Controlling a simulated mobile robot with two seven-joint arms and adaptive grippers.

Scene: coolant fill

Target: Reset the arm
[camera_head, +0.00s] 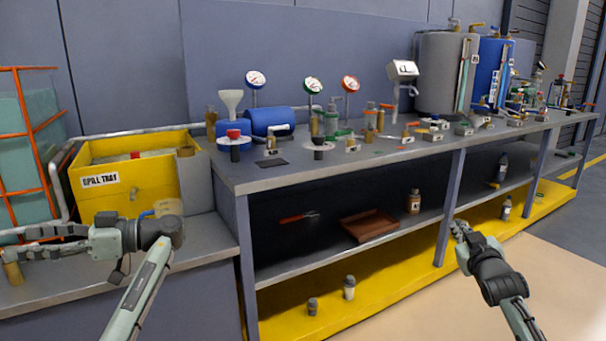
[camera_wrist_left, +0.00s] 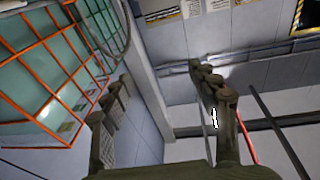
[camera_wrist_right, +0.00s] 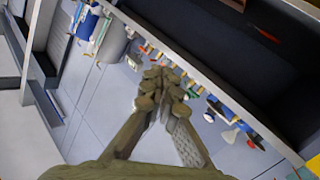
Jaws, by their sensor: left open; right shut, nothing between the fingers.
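My left gripper (camera_head: 22,250) is at the far left of the head view, over the lower grey bench, in front of the yellow spill tray. In the left wrist view its two fingers (camera_wrist_left: 160,95) stand wide apart with nothing between them. My right gripper (camera_head: 460,230) is at the right of the head view, in front of the long workbench's lower shelves. In the right wrist view its fingertips (camera_wrist_right: 162,88) meet, and nothing shows between them.
The yellow spill tray (camera_head: 125,195) and an orange-framed tank (camera_head: 22,150) stand at the left. The long grey workbench (camera_head: 265,180) carries gauges, a blue cylinder (camera_head: 270,121) and several fittings. A brown tray (camera_head: 368,226) lies on its shelf. The floor (camera_head: 560,270) at the right is clear.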

